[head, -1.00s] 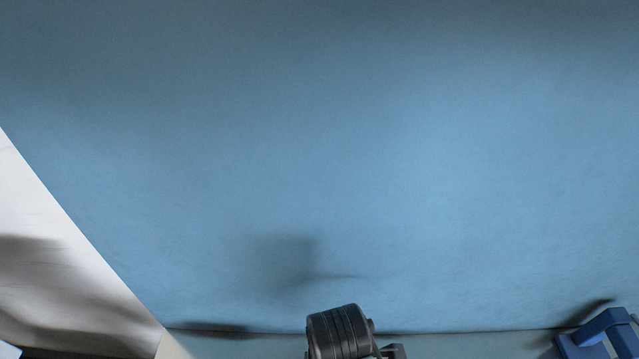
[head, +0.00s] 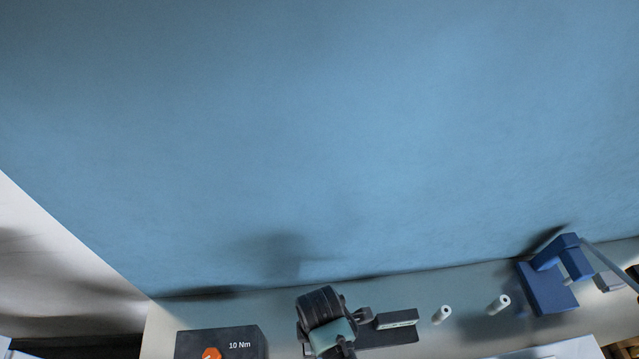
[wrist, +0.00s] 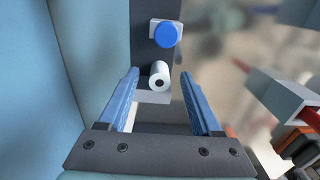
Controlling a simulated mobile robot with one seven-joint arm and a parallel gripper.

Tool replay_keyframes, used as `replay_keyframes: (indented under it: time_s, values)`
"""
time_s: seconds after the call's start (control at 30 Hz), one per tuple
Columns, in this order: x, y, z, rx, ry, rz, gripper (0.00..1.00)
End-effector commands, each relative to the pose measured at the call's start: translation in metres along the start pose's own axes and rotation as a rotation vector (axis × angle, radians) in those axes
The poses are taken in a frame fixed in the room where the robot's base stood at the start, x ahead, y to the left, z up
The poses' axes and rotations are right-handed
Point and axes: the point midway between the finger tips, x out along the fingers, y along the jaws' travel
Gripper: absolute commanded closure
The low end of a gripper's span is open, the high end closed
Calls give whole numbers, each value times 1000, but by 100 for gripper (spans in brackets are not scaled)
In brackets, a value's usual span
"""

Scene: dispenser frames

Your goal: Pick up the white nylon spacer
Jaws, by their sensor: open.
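In the wrist view a white spacer (wrist: 159,77), a short cylinder with a dark hole in its near end, sits on a dark strip. My gripper (wrist: 159,72) is open, and its two blue fingers point toward the spacer, one on each side in the picture. Nothing is visibly held. In the head view two white cylinders with holes stand on the bench, a left one (head: 441,315) and a right one (head: 499,304). I cannot tell which of them the wrist view shows. My fingertips cannot be made out in the head view.
A blue disc (wrist: 168,34) on a pale block lies beyond the spacer. A blue frame (head: 546,285) stands right of the cylinders. A dark labelled block (head: 395,333) is left of them. A dark "10 Nm" box (head: 245,345) is at lower left. A blue wall (head: 320,130) rises behind.

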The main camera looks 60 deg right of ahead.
Motion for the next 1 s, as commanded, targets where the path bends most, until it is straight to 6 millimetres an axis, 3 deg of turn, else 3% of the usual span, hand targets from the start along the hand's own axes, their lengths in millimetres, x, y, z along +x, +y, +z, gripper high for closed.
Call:
replay_keyframes:
  time_s: [0.33,0.7,1.0]
  values:
    - [7,0,0,0,0,1,34]
    - [6,0,0,0,0,1,100]
    - [6,0,0,0,1,2,100]
